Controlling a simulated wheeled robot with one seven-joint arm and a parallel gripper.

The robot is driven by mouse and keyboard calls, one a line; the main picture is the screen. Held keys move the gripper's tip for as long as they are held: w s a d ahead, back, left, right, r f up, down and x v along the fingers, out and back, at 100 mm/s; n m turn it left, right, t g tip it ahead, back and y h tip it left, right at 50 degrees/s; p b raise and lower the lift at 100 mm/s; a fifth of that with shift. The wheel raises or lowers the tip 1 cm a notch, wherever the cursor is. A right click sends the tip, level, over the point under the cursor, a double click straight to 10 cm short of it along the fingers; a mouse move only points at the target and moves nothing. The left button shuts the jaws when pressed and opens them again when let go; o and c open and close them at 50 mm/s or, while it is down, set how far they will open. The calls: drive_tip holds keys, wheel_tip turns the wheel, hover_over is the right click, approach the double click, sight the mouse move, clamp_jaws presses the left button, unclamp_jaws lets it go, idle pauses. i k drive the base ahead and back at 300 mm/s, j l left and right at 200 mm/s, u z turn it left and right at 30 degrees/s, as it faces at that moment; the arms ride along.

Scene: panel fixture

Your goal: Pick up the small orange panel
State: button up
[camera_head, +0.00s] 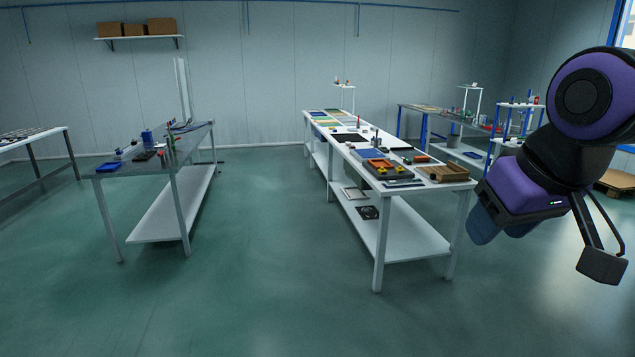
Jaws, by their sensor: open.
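Two small orange pieces lie on the near half of the long white table (405,190). One orange piece (380,163) is on a dark tray-like fixture (388,172) close to the near end. Another orange piece (421,159) lies a little to its right. I cannot tell from here which of them is the small orange panel. My gripper (602,262) hangs at the right edge of the view, to the right of the white table and well apart from both pieces. It is open and holds nothing that I can see; part of it is hidden by my arm.
A brown wooden box (446,174) and a blue flat item (369,153) share the white table. A grey table (185,147) with small parts and a blue tray (107,167) stands left. Blue-legged benches (453,128) stand behind right. The green floor between the tables is clear.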

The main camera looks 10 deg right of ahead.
sight(377, 164)
drive_tip(key=i+l+z, duration=0.35)
drive_tip(key=i, duration=0.4)
drive_tip(key=i+z, duration=0.35)
drive_tip(key=i, duration=1.35)
drive_tip(key=i+u, duration=0.15)
drive_tip(key=i, duration=0.8)
drive_tip(key=i+l+u, duration=0.25)
drive_tip(key=i, duration=0.25)
drive_tip(key=i+l+u, duration=0.25)
drive_tip(key=i, duration=0.25)
drive_tip(key=j, duration=0.1)
